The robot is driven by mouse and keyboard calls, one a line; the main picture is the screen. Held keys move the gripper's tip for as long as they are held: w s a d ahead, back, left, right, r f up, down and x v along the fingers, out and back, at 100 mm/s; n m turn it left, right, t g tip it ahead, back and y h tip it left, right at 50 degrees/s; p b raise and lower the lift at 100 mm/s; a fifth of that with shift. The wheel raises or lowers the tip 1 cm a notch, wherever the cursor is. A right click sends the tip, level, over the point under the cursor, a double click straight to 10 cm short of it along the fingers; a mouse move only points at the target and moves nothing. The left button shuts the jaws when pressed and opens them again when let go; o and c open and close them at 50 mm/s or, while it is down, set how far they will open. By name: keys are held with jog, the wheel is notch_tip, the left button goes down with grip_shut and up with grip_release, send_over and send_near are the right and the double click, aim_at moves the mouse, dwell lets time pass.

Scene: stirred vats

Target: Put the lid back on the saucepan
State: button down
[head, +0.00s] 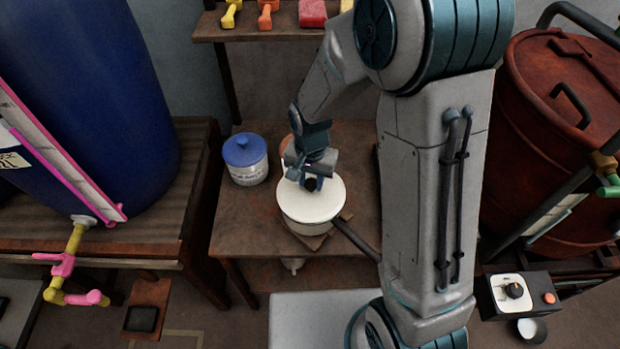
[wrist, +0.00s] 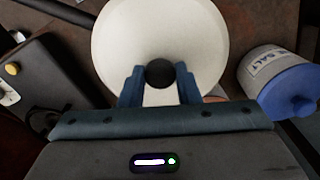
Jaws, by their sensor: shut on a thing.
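The saucepan (head: 307,220) is cream-white and stands on the small wooden table, its dark handle (head: 356,240) pointing to the lower right. The white lid (head: 325,199) lies over the saucepan's top in the head view. In the wrist view the lid (wrist: 200,45) fills the upper middle, with a round black knob (wrist: 160,73) at its centre. My gripper (head: 311,184) is above the lid, and its blue fingers (wrist: 160,82) stand on both sides of the knob, shut on it. Whether the lid is fully seated on the rim I cannot tell.
A salt jar (head: 246,160) with a blue lid stands left of the saucepan on the wooden table (head: 238,222). A big blue vat (head: 90,90) is at left, a rust-red vat (head: 550,130) at right. A control box (head: 520,294) is at lower right.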

jog(key=c, duration=0.5)
grip_release()
jog(key=shift+r, duration=0.15)
jog(key=shift+r+p, duration=2.45)
jog(key=shift+r, duration=0.95)
jog(key=shift+c, duration=0.4)
grip_shut()
